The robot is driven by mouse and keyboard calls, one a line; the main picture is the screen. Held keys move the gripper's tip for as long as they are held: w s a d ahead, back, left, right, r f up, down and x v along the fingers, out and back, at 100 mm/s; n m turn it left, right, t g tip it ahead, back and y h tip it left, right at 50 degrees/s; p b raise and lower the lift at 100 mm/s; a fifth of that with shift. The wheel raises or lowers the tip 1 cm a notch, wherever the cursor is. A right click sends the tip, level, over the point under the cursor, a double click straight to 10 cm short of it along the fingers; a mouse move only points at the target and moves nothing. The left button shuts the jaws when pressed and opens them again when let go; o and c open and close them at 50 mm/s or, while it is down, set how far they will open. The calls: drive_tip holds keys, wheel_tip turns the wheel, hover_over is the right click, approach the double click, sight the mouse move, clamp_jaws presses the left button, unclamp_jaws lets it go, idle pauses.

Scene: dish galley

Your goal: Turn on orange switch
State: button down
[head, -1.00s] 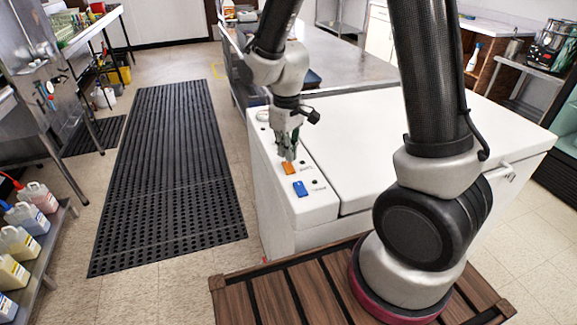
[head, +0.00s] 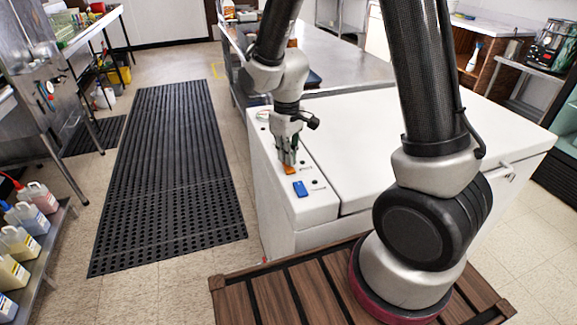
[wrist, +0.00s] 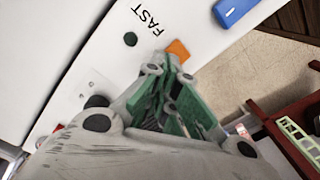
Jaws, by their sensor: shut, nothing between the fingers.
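The orange switch (wrist: 178,50) is on the white panel (wrist: 84,45), just beyond my gripper's fingertips in the wrist view. My gripper (wrist: 172,72) is shut with nothing between its green-lined fingers. In the head view my gripper (head: 288,165) points down at the orange switch (head: 290,170), which it mostly hides. I cannot tell whether the fingertips touch the switch or which way the switch is tilted. A blue switch (head: 300,188) sits nearer on the same panel and also shows in the wrist view (wrist: 232,10).
A dark indicator dot (wrist: 130,39) and the printed word FAST lie beside the orange switch. The white machine's broad top (head: 360,140) is clear. A black floor mat (head: 170,170) lies to the left, and a shelf of bottles (head: 30,240) stands at the far left.

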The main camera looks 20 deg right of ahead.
drive_tip(key=shift+f, duration=0.3)
drive_tip(key=shift+r, duration=3.5)
drive_tip(key=s+d+r+m+t, duration=0.4)
drive_tip(key=s+d+r+m, duration=0.2)
drive_tip(key=s+d+r, duration=0.9)
drive_tip(key=s+r, duration=0.1)
drive_tip(key=s, duration=0.3)
drive_tip(key=shift+r, duration=0.3)
drive_tip(key=shift+a, duration=0.15)
